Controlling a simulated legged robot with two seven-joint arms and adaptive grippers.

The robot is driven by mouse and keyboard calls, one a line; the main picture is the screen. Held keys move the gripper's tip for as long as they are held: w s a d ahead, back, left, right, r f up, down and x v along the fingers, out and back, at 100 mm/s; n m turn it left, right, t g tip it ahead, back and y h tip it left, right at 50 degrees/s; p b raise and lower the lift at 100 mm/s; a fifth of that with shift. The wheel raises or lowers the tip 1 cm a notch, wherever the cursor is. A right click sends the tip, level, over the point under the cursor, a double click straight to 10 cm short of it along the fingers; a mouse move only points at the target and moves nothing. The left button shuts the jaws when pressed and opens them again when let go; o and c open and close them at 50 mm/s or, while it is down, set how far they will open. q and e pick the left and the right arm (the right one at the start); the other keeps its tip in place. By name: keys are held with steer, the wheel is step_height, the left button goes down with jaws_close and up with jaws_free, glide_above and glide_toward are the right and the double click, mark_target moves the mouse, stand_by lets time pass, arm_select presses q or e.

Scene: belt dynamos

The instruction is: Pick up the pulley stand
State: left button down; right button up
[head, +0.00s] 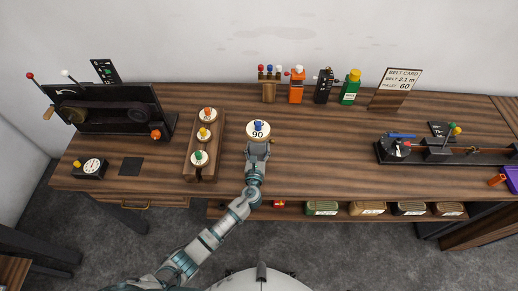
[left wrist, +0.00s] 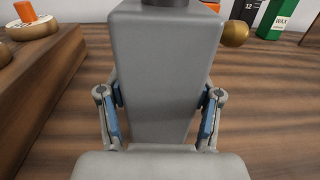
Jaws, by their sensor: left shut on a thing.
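The pulley stand (left wrist: 168,75) is a grey tapered block that fills the middle of the left wrist view, with a dark cylinder at its top edge. In the head view a white disc marked 90 (head: 258,135), with a blue top, sits just beyond my left gripper (head: 257,153). My left gripper is shut on the stand, with its blue-padded fingers on both sides of the block. The stand's base is hidden, so I cannot tell whether it touches the table. A brass ball (left wrist: 235,33) shows at its right side. My right gripper is not in view.
A black belt machine (head: 115,92) is at far left. Bottles and a belt card (head: 402,80) line the back. A black rail device (head: 440,152) is at right. Table right of my gripper is clear.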

arm_select(q)
step_height(320, 180, up, 2)
steer(key=shift+d, duration=0.1)
steer(key=shift+d+r+p, duration=0.15)
steer(key=shift+r+p, duration=0.15)
steer(key=shift+r, duration=0.1)
steer(key=shift+s+d, duration=0.15)
steer(key=shift+s, duration=0.05)
steer(key=s, duration=0.5)
steer(key=shift+d+r, duration=0.2)
steer(key=shift+r, duration=0.05)
glide_toward(261, 150)
steer(key=shift+s+r, duration=0.65)
steer(key=shift+s, duration=0.9)
steer(key=shift+d, duration=0.35)
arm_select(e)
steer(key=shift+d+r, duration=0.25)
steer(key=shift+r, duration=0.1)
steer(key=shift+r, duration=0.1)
